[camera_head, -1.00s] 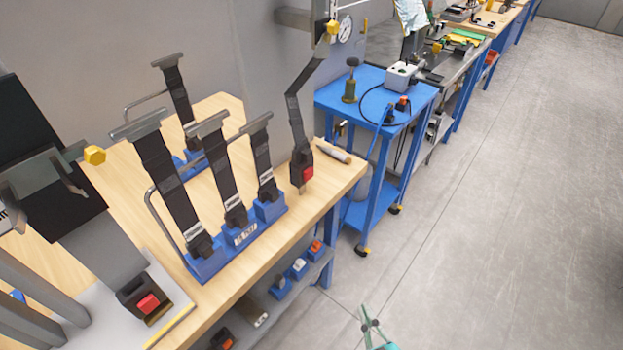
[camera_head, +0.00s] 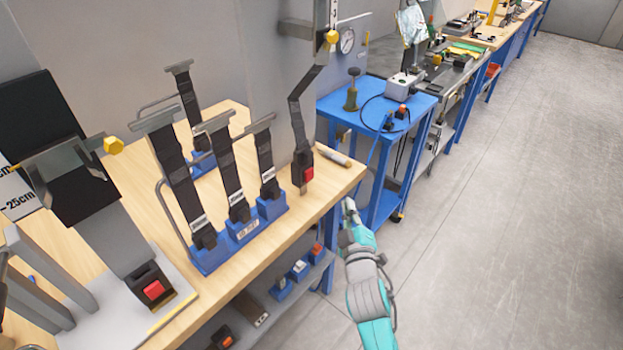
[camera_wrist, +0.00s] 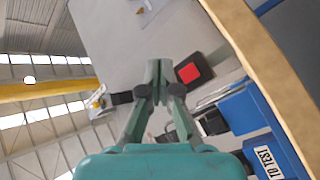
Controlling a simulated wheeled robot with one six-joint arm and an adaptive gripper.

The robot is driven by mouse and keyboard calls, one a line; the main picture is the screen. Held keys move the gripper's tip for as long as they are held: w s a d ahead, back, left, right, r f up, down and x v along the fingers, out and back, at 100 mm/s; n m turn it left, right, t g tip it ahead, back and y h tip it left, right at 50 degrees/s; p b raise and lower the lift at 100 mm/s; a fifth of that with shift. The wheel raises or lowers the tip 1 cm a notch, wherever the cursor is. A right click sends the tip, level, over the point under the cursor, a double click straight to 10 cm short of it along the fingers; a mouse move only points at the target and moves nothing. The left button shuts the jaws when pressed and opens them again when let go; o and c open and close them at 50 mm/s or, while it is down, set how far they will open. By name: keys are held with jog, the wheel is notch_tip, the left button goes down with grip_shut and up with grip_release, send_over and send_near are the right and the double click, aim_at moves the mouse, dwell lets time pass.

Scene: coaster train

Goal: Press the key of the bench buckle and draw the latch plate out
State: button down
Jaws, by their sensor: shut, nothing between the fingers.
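A black buckle with a red key (camera_head: 308,174) hangs on a dark strap at the bench's right end. A metal plate end (camera_head: 303,189) shows below it. A second black buckle with a red key (camera_head: 153,289) sits on the stand at the lower left. I cannot tell from the pictures which is the bench buckle. My gripper (camera_head: 348,203) is just beyond the bench's front edge, right of the hanging buckle. In the wrist view my gripper (camera_wrist: 160,68) is shut and empty. A red key (camera_wrist: 189,72) on a black buckle appears beside the fingertips; contact is unclear.
A blue rack (camera_head: 243,230) with several upright strap pieces stands on the wooden bench (camera_head: 285,235). A grey marker-like tool (camera_head: 334,158) lies behind the hanging buckle. A blue cart (camera_head: 388,118) stands beyond the bench. The floor (camera_head: 480,230) to the right is clear.

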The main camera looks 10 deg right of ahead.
aim_at(309, 175)
jog(key=shift+w+d+r, duration=0.1)
jog(key=shift+w+r, duration=0.55)
jog(key=shift+r, duration=0.1)
jog(key=shift+w+a, duration=0.85)
jog(key=shift+w, duration=0.35)
jog(key=shift+w+a, duration=0.9)
jog(key=shift+w, duration=0.25)
jog(key=shift+w+a, duration=0.85)
jog(key=shift+w, duration=0.35)
jog(key=shift+w, duration=0.1)
jog(key=shift+w+a, duration=0.25)
jog(key=shift+w+a, duration=0.3)
jog(key=shift+w, duration=0.1)
jog(key=shift+s+d, duration=0.55)
jog(key=shift+s, duration=0.2)
